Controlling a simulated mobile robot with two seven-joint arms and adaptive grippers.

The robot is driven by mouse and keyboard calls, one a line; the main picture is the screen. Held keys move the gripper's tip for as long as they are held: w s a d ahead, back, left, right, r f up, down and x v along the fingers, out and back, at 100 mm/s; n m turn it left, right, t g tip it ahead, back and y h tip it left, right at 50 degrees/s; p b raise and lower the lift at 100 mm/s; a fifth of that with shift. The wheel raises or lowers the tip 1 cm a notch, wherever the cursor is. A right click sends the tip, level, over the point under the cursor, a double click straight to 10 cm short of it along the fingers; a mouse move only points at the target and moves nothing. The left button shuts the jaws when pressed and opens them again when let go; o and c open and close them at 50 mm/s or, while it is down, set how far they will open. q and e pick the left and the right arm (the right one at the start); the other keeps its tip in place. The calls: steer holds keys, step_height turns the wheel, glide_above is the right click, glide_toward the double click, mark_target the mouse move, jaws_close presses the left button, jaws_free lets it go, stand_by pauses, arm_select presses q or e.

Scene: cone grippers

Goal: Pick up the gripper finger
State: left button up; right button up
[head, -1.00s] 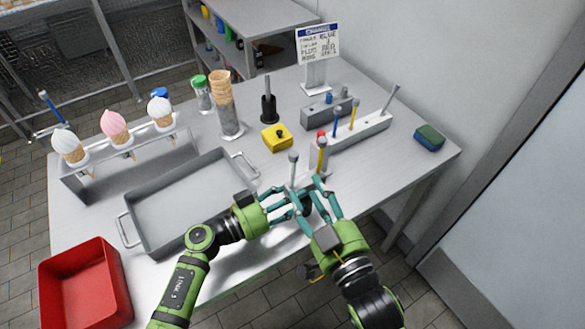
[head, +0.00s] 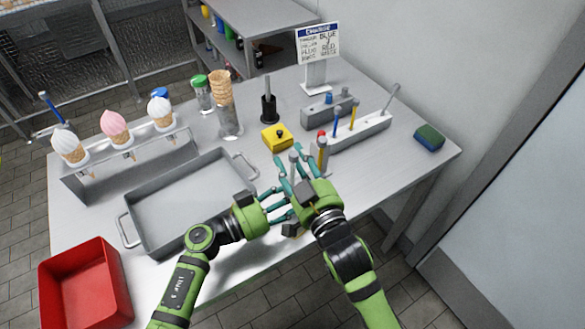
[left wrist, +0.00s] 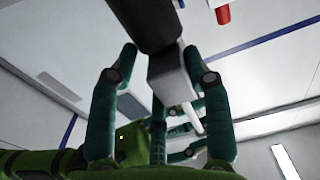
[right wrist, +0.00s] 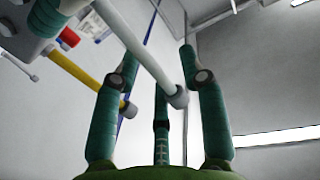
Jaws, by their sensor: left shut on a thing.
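My left gripper (head: 284,208) is shut on a dark handle (left wrist: 145,25) with a grey block (left wrist: 171,76) at its end. A pale rod (left wrist: 190,115) extends from that block. My right gripper (head: 290,170) is just behind and right of the left one, its fingers spread around a grey-tipped rod (head: 294,157). In the right wrist view a pale rod (right wrist: 145,45) passes between open fingers, not visibly gripped. A yellow grey-tipped finger (head: 322,157) and a blue one (head: 336,122) stand at the rack (head: 366,131). The hands hide the lower part of the held thing.
A grey tray (head: 130,232) lies left, with a red bin (head: 75,318) in front. A cone holder (head: 75,182), yellow button box (head: 277,137), black stand (head: 269,108), sign (head: 318,42) and sponge (head: 429,137) surround the work area.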

jaws_close()
arm_select(q)
steer(key=shift+r, duration=0.1)
arm_select(e)
step_height(320, 180, up, 10)
stand_by(0.4)
arm_select(q)
steer(key=o, duration=1.5)
steer(key=shift+a, duration=0.1)
steer(key=v, duration=1.2)
